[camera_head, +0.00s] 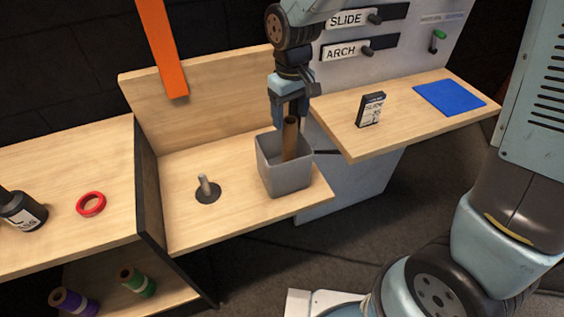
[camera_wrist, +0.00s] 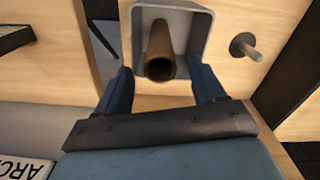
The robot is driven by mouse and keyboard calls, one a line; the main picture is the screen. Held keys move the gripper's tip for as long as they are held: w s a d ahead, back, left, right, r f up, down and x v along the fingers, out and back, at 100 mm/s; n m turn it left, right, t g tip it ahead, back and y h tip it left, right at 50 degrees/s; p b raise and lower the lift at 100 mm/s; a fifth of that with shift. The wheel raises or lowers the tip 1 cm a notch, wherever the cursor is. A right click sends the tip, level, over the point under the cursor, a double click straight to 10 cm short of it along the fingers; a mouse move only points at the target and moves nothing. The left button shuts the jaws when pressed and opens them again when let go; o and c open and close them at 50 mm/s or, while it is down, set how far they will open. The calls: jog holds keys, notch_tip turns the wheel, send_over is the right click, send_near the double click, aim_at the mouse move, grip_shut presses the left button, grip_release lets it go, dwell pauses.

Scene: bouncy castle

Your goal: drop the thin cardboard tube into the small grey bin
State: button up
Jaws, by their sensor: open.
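The thin brown cardboard tube (camera_head: 290,137) stands slightly tilted inside the small grey bin (camera_head: 286,178), its upper end rising above the rim. The bin stands on the middle wooden shelf near its right front edge. My gripper (camera_head: 289,112) is above the bin, pointing down, at the tube's top end. In the wrist view my gripper's (camera_wrist: 165,85) blue fingers are spread apart, with the tube (camera_wrist: 160,52) between them and a gap on each side. The bin (camera_wrist: 195,22) surrounds the tube's lower part there. The tube's bottom end is hidden in the bin.
A peg on a dark round base (camera_head: 207,190) stands left of the bin. A red ring (camera_head: 91,204) and a dark bottle (camera_head: 22,211) are on the left bench. The right shelf holds a small box (camera_head: 370,109) and a blue mat (camera_head: 449,97). An orange strip (camera_head: 163,45) hangs behind.

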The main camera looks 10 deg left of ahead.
notch_tip(320, 180, up, 10)
jog(key=shift+f, duration=0.25)
dwell(0.4)
jog(key=s+d+r+m+t, duration=0.25)
jog(key=d+r, duration=0.25)
jog(key=d, duration=0.7)
jog(key=s+d+r+m+t, duration=0.15)
jog(key=d+r+m, duration=0.25)
jog(key=d, duration=0.7)
jog(key=s+d+r+m+t, duration=0.1)
jog(key=s+d+m, duration=0.1)
jog(key=s+d, duration=0.5)
jog(key=shift+d+m+t, duration=0.3)
jog(key=shift+d+m, duration=0.05)
jog(key=shift+d, duration=0.05)
